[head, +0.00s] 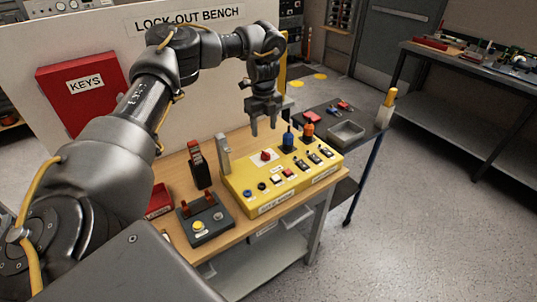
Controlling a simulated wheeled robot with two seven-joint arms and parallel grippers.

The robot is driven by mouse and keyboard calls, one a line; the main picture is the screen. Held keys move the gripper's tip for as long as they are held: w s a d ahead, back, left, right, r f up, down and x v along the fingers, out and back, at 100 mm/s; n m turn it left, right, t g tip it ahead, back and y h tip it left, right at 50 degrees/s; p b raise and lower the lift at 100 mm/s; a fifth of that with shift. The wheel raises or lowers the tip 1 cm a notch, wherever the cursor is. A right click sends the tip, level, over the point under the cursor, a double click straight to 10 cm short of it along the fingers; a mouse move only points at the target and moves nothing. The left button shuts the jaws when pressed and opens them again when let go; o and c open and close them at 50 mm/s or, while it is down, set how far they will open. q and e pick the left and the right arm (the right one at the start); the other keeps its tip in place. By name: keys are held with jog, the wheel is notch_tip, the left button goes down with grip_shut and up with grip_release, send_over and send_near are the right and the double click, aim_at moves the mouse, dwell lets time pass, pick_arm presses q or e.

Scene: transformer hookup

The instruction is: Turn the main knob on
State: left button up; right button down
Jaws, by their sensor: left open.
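A yellow control box (238,193) sits on the wooden bench. It carries a red knob (266,155) on a pale plate, and a small blue button, a dark one, and white and red switches along its front. The lettering is too small to tell for sure which control is the main knob. My left gripper (263,130) points down above the back of the box, near the red knob and apart from it. Its two fingers are spread with nothing between them. My right gripper is not in view.
A dark panel with a yellow button (199,226) lies left. A red KEYS box (84,92) is on the back board.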

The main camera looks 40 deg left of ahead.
aim_at(265, 153)
pick_arm(q)
jog(key=f, duration=1)
jog(key=shift+w+d+f+p, duration=0.1)
jog(key=shift+w+f+p, duration=0.1)
jog(key=shift+f+p, duration=0.15)
jog(key=c, duration=1)
